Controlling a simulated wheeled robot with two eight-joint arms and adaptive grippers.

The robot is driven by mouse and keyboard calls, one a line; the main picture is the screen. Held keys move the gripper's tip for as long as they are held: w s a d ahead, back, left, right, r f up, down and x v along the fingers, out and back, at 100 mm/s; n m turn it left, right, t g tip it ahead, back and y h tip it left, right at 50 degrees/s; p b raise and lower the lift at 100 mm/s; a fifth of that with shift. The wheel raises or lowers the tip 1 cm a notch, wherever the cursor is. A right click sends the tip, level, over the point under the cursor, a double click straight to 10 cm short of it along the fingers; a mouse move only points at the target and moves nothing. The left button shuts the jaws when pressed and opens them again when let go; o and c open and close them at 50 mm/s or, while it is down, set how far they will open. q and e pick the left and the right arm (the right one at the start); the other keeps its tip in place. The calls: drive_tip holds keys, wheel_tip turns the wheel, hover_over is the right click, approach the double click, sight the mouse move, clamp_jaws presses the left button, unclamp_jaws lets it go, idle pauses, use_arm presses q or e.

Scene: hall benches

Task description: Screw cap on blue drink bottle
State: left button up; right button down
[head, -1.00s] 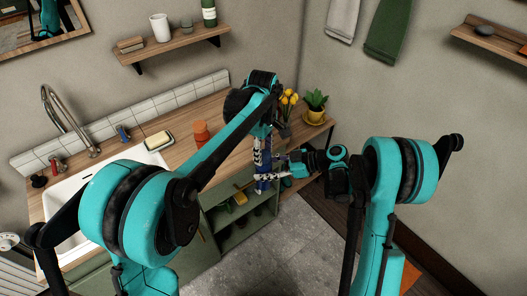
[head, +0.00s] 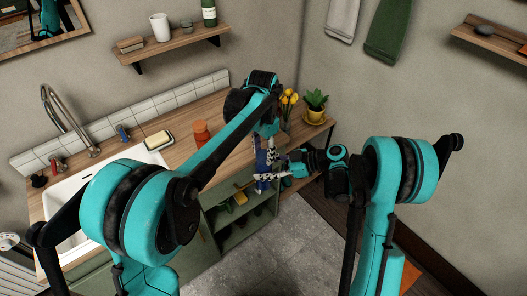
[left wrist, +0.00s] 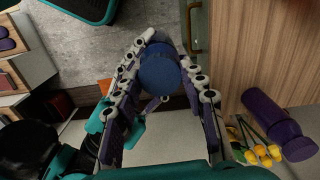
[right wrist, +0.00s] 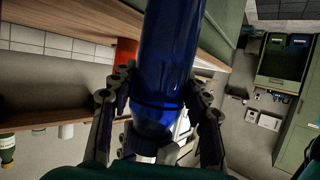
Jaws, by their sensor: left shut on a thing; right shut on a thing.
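The blue drink bottle (head: 262,161) is upright in the head view, between my two grippers. Its glossy blue body (right wrist: 167,50) fills the middle of the right wrist view. My right gripper (right wrist: 160,90) is shut on the bottle, with one finger on each side; it also shows in the head view (head: 268,177). The round blue cap (left wrist: 160,75) faces the left wrist camera. My left gripper (left wrist: 165,60) is shut on the cap from above. The cap sits at the bottle's top end; the threads are hidden, so I cannot tell how tight it is.
The counter (head: 180,150) with an orange jar (head: 201,133) lies behind my left arm. Yellow tulips (head: 289,98) and a potted plant (head: 315,106) stand close beyond the grippers. A green cabinet (head: 205,255) is below. The grey floor (head: 285,245) in front is clear.

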use_arm(q)
drive_tip(key=o, duration=1.4)
drive_tip(key=shift+c, duration=0.2)
drive_tip(key=shift+r, duration=0.1)
wheel_tip(320, 180, up, 12)
drive_tip(key=shift+w+a, duration=0.1)
